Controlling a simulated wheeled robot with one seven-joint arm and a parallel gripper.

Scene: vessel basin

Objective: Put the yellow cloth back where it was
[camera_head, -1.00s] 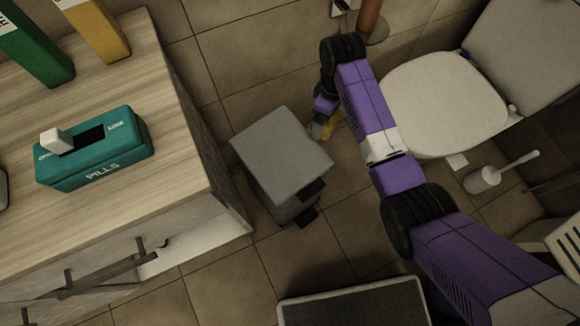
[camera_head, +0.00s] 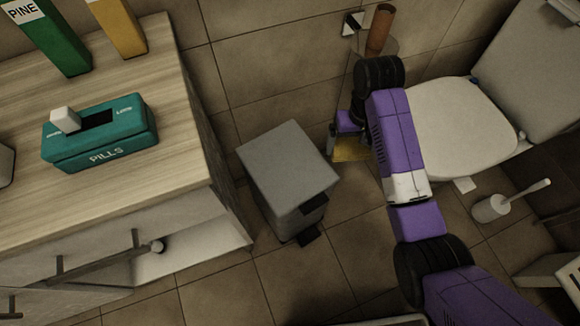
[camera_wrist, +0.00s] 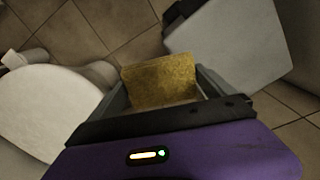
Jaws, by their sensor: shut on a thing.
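The yellow cloth (camera_wrist: 160,80) is held flat between the two fingers of my gripper (camera_wrist: 165,92) in the wrist view. In the head view, the cloth (camera_head: 349,150) shows as a small yellow patch below my gripper (camera_head: 345,135), between the grey bin and the toilet. My gripper is shut on the cloth. My purple arm hides part of the gripper in the head view. I cannot tell how high the cloth is above the floor.
A grey lidded bin (camera_head: 285,165) stands left of my gripper, and a white toilet (camera_head: 455,115) stands right. A wooden-topped cabinet (camera_head: 175,120) carries a teal pill box (camera_head: 100,140). A brown cylinder (camera_head: 380,30) is by the wall.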

